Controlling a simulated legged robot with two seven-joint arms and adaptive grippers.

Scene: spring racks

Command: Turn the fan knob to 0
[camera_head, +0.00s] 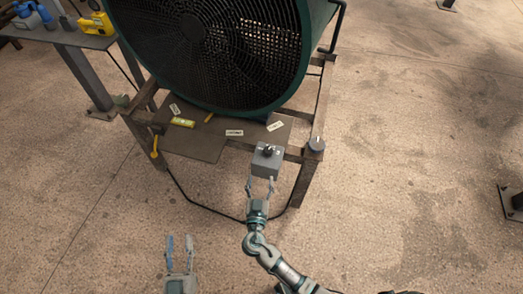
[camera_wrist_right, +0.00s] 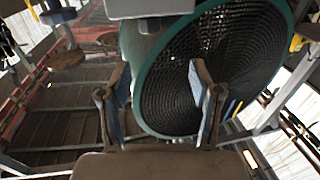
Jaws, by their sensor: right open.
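The fan knob (camera_head: 268,150) is a dark knob on top of a small grey box (camera_head: 265,163) at the front edge of the fan's stand. My right gripper (camera_head: 261,186) is open just in front of the box, with its fingertips close to the box's near face. I cannot tell whether they touch it. In the right wrist view the open fingers (camera_wrist_right: 160,90) have nothing between them, and the grey box's underside (camera_wrist_right: 150,8) shows at the top edge. My left gripper (camera_head: 179,243) is open and empty at the bottom, well short of the stand.
The big green fan (camera_head: 208,45) stands on a rusty metal frame (camera_head: 319,115); it also fills the middle of the right wrist view (camera_wrist_right: 215,65). A round grey piece (camera_head: 317,144) sits on the frame's right corner. A table with tools (camera_head: 62,35) is upper left. The right floor is mostly clear.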

